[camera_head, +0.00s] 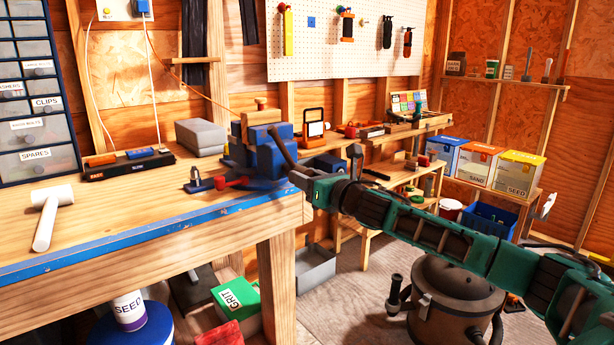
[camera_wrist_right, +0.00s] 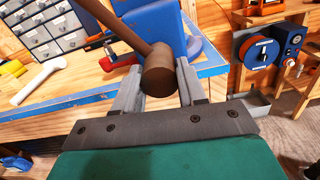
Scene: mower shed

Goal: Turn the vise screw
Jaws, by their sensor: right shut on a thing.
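The blue vise (camera_head: 268,155) stands at the front right corner of the workbench, and its blue body also shows in the right wrist view (camera_wrist_right: 155,22). A dark brown handle bar (camera_head: 281,147) slants across its front; in the wrist view its thick rounded end (camera_wrist_right: 158,72) sits between my fingers. My right gripper (camera_head: 297,176) is shut on this end of the handle, one grey finger on each side, also seen in the wrist view (camera_wrist_right: 157,82). A wooden piece (camera_head: 262,117) shows at the top of the vise. My left gripper is not in view.
On the bench (camera_head: 120,215) lie a white mallet (camera_head: 48,215), a red-handled tool (camera_head: 230,182), a small metal-and-blue item (camera_head: 197,180) and a grey box (camera_head: 201,136). A shop vacuum (camera_head: 452,300) stands on the floor below my right arm. The bench's front middle is clear.

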